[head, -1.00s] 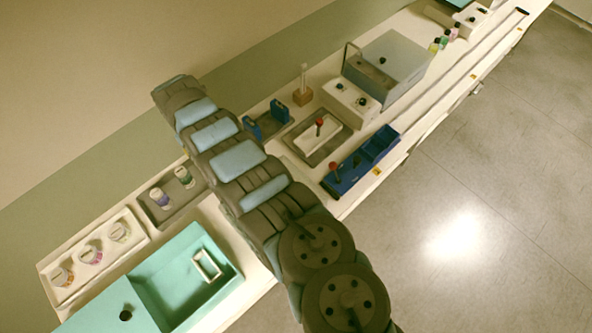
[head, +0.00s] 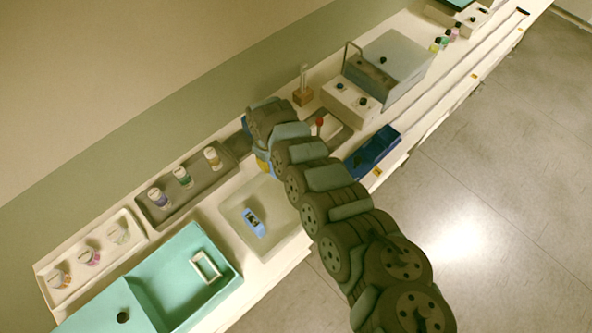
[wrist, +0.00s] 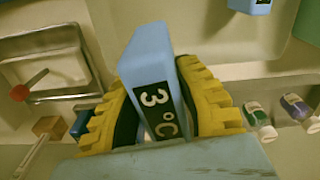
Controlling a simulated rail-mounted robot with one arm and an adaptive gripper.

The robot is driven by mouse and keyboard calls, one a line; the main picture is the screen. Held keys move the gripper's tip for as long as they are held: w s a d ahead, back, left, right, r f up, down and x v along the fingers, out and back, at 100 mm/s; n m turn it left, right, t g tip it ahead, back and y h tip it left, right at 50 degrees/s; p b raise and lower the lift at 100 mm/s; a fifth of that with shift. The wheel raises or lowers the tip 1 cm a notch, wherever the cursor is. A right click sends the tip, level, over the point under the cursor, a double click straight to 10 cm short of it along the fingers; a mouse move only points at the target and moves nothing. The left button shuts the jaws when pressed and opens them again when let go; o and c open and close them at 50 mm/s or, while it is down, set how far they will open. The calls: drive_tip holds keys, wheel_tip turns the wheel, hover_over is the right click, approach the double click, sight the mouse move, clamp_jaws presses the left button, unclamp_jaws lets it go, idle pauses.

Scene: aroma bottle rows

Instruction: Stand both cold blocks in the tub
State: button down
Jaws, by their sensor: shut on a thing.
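My gripper (wrist: 152,98) is shut on a light blue cold block (wrist: 150,60) marked 3°C, with a yellow finger on each side of it. In the head view, the yellow of my gripper (head: 262,166) shows just beyond the far edge of the pale tub (head: 283,222); the held block cannot be made out there. Another blue cold block (head: 254,221) is inside the tub, near its middle. It also shows partly at the top edge of the wrist view (wrist: 250,5). I cannot tell surely whether it stands upright.
A grey tray with several bottles (head: 226,170) lies left of my gripper, and a teal basin (head: 170,262) left of the tub. A blue rack (head: 385,142) and a tray with a red-knobbed tool (wrist: 20,92) are to the right. The tub has free floor around its block.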

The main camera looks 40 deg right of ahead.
drive_tip(key=s+d+f+m, duration=0.1)
drive_tip(key=s+d+f, duration=0.1)
drive_tip(key=s+d, duration=0.2)
drive_tip(key=s, duration=0.3)
drive_tip(key=shift+d+f+m, duration=0.3)
drive_tip(key=shift+d+f, duration=0.05)
drive_tip(key=shift+d, duration=0.05)
drive_tip(key=shift+s+r+p, duration=0.15)
drive_tip(key=shift+r+p, duration=0.05)
drive_tip(key=shift+p, duration=0.2)
drive_tip(key=shift+f+b, duration=3.85)
drive_tip(key=shift+f, duration=2.2)
drive_tip(key=shift+f+b, duration=0.35)
drive_tip(key=shift+f, duration=0.25)
drive_tip(key=c, duration=0.8)
unclamp_jaws()
drive_tip(key=shift+r, duration=0.1)
